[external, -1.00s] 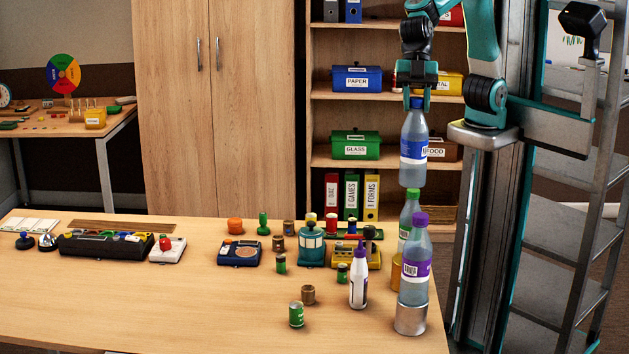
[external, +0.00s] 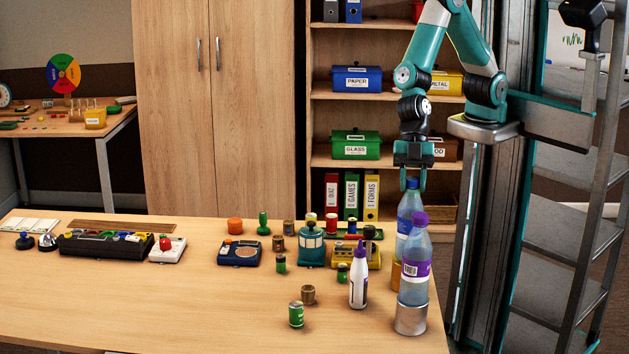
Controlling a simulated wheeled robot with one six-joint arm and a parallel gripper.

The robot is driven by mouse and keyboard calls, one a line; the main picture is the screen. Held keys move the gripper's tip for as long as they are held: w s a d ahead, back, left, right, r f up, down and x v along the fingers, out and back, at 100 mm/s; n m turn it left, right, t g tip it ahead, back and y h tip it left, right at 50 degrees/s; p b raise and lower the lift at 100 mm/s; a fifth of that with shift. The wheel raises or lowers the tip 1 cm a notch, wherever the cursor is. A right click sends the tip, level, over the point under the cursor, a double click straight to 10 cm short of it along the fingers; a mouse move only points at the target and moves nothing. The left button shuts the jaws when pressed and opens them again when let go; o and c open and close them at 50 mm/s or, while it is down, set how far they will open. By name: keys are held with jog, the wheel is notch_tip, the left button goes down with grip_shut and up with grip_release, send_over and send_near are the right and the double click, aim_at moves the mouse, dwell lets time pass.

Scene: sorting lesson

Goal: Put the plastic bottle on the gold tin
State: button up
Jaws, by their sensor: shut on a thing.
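My gripper (external: 412,184) is shut on the blue cap of a clear plastic bottle (external: 409,210). The bottle hangs upright below it at the table's right side. The gold tin (external: 396,276) shows as a narrow strip behind a purple-capped bottle (external: 415,270). The held bottle's lower end is partly hidden by the purple-capped bottle, and I cannot tell whether it touches the gold tin. The purple-capped bottle stands on a silver tin (external: 410,320).
A white bottle with a purple nozzle (external: 358,285) stands just left of the tins. A green can (external: 296,314) and a brown pot (external: 308,294) are further left. The table's front left is clear. Shelves (external: 345,108) stand behind.

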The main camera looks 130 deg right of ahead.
jog(key=shift+f, duration=0.3)
jog(key=shift+f, duration=0.2)
jog(key=o, duration=1.1)
jog(key=shift+r, duration=0.1)
